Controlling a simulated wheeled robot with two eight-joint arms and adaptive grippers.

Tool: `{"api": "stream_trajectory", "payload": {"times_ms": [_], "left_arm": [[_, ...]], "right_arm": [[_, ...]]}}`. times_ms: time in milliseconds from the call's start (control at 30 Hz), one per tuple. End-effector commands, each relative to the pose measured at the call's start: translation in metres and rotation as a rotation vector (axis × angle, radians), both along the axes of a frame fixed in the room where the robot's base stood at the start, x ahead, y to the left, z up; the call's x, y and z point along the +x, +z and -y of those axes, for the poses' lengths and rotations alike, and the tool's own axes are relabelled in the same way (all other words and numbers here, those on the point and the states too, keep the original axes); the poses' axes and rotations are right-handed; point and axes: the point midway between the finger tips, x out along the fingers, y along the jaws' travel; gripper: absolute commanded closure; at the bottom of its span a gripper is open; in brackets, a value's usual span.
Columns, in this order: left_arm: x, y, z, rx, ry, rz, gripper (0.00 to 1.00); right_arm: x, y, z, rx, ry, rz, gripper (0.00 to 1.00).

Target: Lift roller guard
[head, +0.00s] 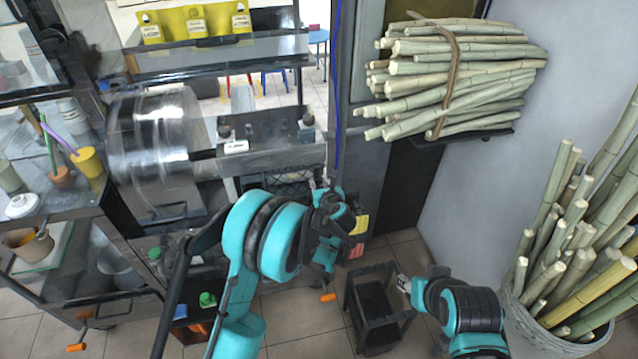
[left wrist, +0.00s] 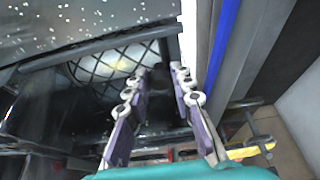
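A black mesh panel in a dark bar frame (left wrist: 115,62), which may be the roller guard, lies just beyond my left fingers in the left wrist view. Pale rounded shapes show behind it. In the head view a dark mesh (head: 288,195) shows low in the press front, partly hidden by my left arm. My left gripper (head: 328,192) is at the press's right side. Its two fingers (left wrist: 159,75) are apart with nothing between them. My right gripper (head: 403,284) is low at the right, near a black stool, and its fingers are too small to read.
A clear, shiny drum-like cover (head: 152,135) is at the press's left. A blue cable (left wrist: 222,50) runs down a post close right of my left fingers. Bundled cane (head: 455,75) lies on a shelf. A cane bin (head: 560,335) and a black stool (head: 375,300) stand at right.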

Motion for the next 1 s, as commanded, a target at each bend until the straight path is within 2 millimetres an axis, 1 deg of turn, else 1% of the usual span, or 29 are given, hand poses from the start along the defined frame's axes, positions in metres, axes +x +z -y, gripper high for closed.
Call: {"api": "stream_trajectory", "payload": {"times_ms": [233,367,567,800,1000], "left_arm": [[0.0,0.001,0.0,-0.001,0.001,-0.005,1.0],[-0.001,0.003,0.0,-0.012,0.001,-0.03,1.0],[-0.004,0.01,0.001,-0.043,0.001,-0.127,1.0],[-0.009,0.019,0.002,-0.098,0.002,-0.298,1.0],[-0.012,0.025,0.004,-0.142,0.001,-0.431,1.0]], "right_arm": [[0.0,0.001,0.0,0.0,0.0,0.0,0.6],[0.0,0.006,0.0,0.0,0.0,0.0,0.6],[0.0,0.021,0.0,0.0,0.0,0.0,0.6],[0.0,0.043,0.0,0.0,0.0,0.0,0.6],[0.0,0.057,0.0,0.0,0.0,0.0,0.6]]}}
